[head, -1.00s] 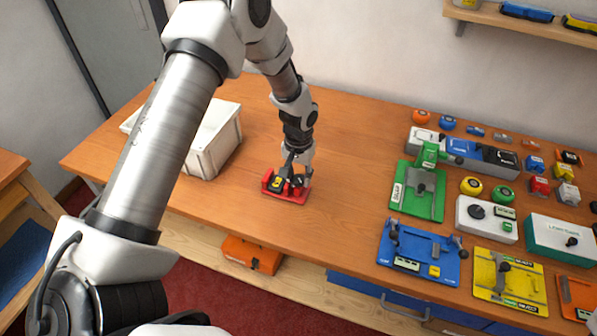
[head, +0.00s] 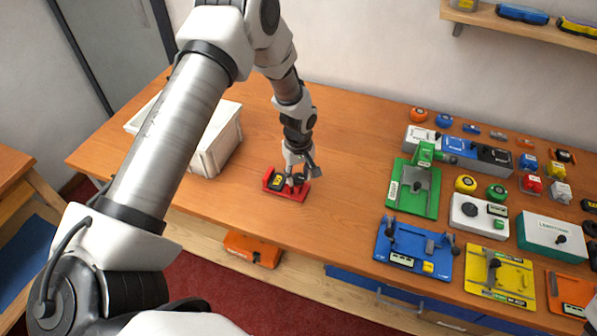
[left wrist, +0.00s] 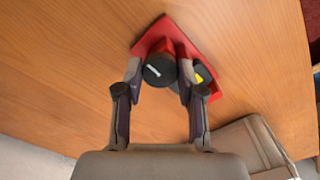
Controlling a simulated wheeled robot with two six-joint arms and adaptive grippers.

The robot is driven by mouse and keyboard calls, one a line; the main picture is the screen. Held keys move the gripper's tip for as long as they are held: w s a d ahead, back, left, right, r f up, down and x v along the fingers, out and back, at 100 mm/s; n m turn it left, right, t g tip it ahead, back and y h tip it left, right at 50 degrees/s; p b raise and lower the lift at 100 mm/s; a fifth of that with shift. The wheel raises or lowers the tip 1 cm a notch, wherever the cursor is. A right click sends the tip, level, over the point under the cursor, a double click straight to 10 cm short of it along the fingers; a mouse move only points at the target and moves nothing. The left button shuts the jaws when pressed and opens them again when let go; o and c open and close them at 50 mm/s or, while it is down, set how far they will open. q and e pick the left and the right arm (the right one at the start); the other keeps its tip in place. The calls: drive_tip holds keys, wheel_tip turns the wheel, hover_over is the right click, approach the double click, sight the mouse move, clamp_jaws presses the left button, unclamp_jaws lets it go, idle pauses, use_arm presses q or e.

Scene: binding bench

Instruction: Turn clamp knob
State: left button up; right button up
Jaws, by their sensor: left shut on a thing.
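The clamp is a small red device (head: 270,188) on the wooden bench, with a black and yellow block on its left part in the head view. Its black round knob (left wrist: 159,70) with a white pointer mark shows in the left wrist view. My left gripper (head: 296,181) reaches down over the right part of the clamp. In the left wrist view my left gripper (left wrist: 160,78) has its two fingers on either side of the knob, shut on it. The fingers partly hide the red body. My right gripper is not in view.
A white bin (head: 217,145) stands left of the clamp. Green (head: 431,203), blue (head: 388,257) and yellow (head: 485,290) fixtures, boxes and knobs crowd the bench's right side. The bench between clamp and fixtures is clear.

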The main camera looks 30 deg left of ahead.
sight(298, 177)
use_arm(q)
drive_tip(key=shift+s+f, duration=0.15)
idle(0.4)
drive_tip(key=o, duration=1.2)
drive_tip(key=shift+c, duration=0.2)
drive_tip(key=shift+a, duration=0.1)
wheel_tip(298, 177, up, 12)
drive_tip(key=shift+w, duration=0.2)
